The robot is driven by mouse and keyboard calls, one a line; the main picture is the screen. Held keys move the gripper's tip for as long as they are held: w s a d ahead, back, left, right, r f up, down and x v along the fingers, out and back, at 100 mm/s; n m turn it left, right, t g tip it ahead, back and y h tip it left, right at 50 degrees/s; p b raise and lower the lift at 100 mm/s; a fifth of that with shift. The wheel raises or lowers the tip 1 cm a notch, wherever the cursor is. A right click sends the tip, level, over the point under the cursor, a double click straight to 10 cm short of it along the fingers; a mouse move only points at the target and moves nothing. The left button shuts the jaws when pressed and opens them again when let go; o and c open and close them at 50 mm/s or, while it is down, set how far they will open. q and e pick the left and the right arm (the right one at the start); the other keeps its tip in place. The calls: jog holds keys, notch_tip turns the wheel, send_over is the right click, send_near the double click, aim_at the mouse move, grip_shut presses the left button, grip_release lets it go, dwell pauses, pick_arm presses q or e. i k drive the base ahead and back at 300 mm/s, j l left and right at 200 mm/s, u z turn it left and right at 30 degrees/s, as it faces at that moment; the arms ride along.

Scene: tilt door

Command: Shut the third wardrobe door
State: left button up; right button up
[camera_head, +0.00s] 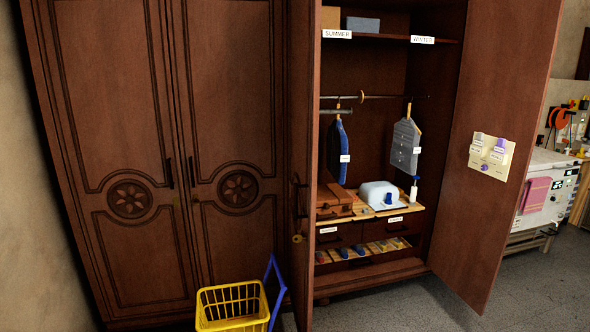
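The wardrobe has several dark wooden doors. The first door (105,120) and second door (228,110) on the left are closed. The third door (301,120) stands open, swung out toward me and seen almost edge-on, with a dark handle (297,195) and a small brass-coloured piece below it on its left-facing side. The fourth door (503,110) on the right is also open, with a cream panel on its inner face. Neither of my grippers is in view.
A yellow basket (230,306) with a raised blue handle (274,290) stands on the floor before the second door, close to the third door's lower edge. Clothes, a shelf and drawers show inside the open compartment. Grey floor (400,308) is clear in front. A white machine (545,195) stands at right.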

aim_at(304, 27)
jog(key=i+l, duration=0.45)
jog(key=i, duration=0.15)
jog(key=i+l, duration=0.45)
jog(key=i, duration=0.15)
